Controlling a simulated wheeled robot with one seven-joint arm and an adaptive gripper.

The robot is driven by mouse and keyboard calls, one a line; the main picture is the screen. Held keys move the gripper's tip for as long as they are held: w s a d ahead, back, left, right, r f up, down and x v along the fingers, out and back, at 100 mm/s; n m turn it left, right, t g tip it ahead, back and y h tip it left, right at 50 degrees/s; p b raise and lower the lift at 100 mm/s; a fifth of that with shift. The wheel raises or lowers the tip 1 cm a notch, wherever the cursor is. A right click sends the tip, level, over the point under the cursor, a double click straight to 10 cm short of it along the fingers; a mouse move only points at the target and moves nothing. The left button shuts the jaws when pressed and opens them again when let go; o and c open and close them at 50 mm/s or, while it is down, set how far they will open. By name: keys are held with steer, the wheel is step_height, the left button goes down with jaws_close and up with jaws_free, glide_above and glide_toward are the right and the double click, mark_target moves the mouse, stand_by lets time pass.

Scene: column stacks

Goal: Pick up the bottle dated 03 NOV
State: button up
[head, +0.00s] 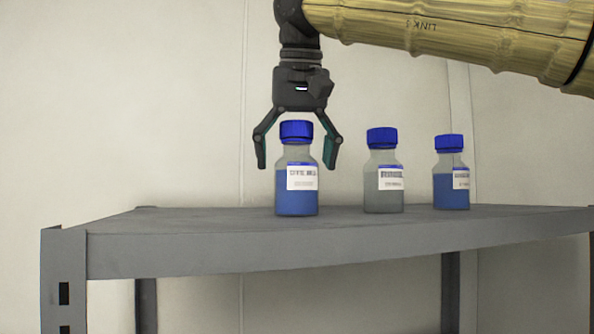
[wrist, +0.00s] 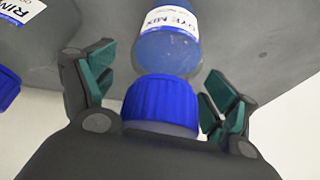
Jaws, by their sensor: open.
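Three bottles with blue caps stand upright on a grey shelf. The left bottle (head: 297,195) has blue contents and a label that seems to read "DYE MIX"; it also shows in the wrist view (wrist: 167,52). The middle bottle (head: 383,198) has greyish contents and a label that seems to read "RINSE". The right bottle (head: 450,190) has blue contents and a label partly turned away. The small print is too small to read, so I cannot tell which is dated 03 NOV. My gripper (head: 297,165) is open, pointing down, its fingers on either side of the left bottle's cap and shoulder.
The grey shelf (head: 240,236) has bare room left of the left bottle. The middle bottle stands a short gap right of my gripper's right finger. A pale panelled wall (head: 120,110) rises behind.

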steer(key=shift+w, duration=0.15)
steer(key=c, duration=1.3)
steer(key=shift+c, duration=0.7)
